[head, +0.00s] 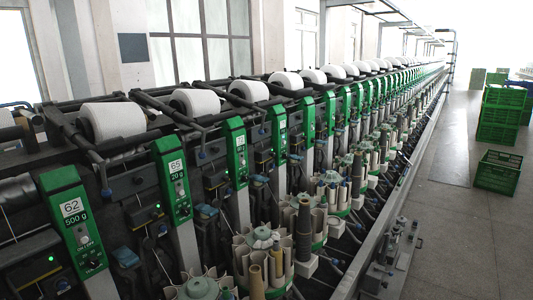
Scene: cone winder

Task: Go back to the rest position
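Neither of my grippers shows in the head view, and no part of my arms can be made out. The cone winder (185,175) runs from the lower left away to the upper right. White yarn cones (112,121) lie along its top in a row. Green panels stand below them; the nearest is labelled 62 and 500 g (75,222), and another is labelled 65 and 20 g (175,180). Round bobbin magazines (262,240) with several tubes stand along the lower front.
Green crates (497,125) are stacked on the floor at the right, with one open crate (498,172) nearer. A metal rail (385,205) with a small carriage (393,250) runs along the machine's front.

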